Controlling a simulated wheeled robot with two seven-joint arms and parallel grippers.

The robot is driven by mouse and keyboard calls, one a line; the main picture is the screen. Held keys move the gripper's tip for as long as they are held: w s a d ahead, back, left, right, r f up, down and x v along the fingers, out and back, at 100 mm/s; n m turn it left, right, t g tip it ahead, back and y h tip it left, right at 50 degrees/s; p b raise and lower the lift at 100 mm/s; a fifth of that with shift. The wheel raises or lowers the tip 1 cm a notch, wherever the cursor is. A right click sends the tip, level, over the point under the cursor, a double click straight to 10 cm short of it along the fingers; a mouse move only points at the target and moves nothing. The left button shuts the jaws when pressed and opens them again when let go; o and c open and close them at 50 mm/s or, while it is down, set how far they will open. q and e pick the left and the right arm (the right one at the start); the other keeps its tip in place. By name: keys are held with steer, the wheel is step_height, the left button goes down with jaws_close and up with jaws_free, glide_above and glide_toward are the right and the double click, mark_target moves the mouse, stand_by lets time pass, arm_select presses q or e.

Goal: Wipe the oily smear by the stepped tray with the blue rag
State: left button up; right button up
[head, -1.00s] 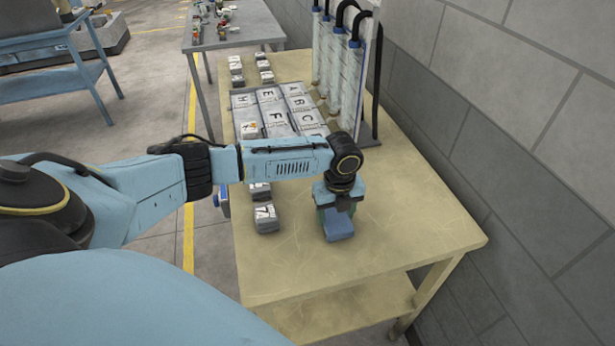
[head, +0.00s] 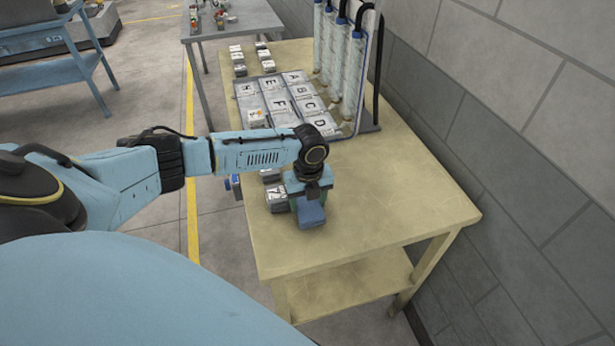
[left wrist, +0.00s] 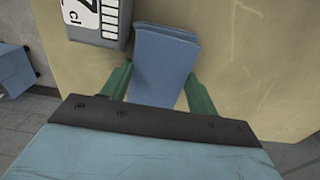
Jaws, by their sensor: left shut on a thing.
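My left gripper (head: 308,205) is shut on the blue rag (head: 312,214), low over or on the near part of the tan table; contact with the tabletop is hard to tell. In the left wrist view the folded rag (left wrist: 163,62) sticks out between the green fingers (left wrist: 158,88). The grey stepped tray (head: 283,119), with lettered compartments, lies farther back on the table, beyond my left forearm. I cannot make out an oily smear; my arm hides part of the table beside the tray. My right gripper is out of view.
Grey marked blocks (head: 277,199) stand close left of the rag; one (left wrist: 97,20) shows in the left wrist view. A rack of clear tubes (head: 340,75) stands behind the tray at the right. The tabletop right of the rag (head: 400,195) is clear, bounded by a block wall.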

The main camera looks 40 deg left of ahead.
arm_select(q)
step_height(320, 180, up, 2)
steer(key=shift+r+p, duration=0.25)
steer(key=shift+p, duration=0.15)
steer(key=shift+w+r+p, duration=0.25)
steer(key=shift+r+p, duration=0.7)
steer(key=shift+p, duration=0.15)
steer(key=shift+r+p, duration=0.75)
steer(key=shift+p, duration=0.05)
steer(key=shift+r+p, duration=0.85)
steer(key=shift+r, duration=0.2)
steer(key=shift+d, duration=0.15)
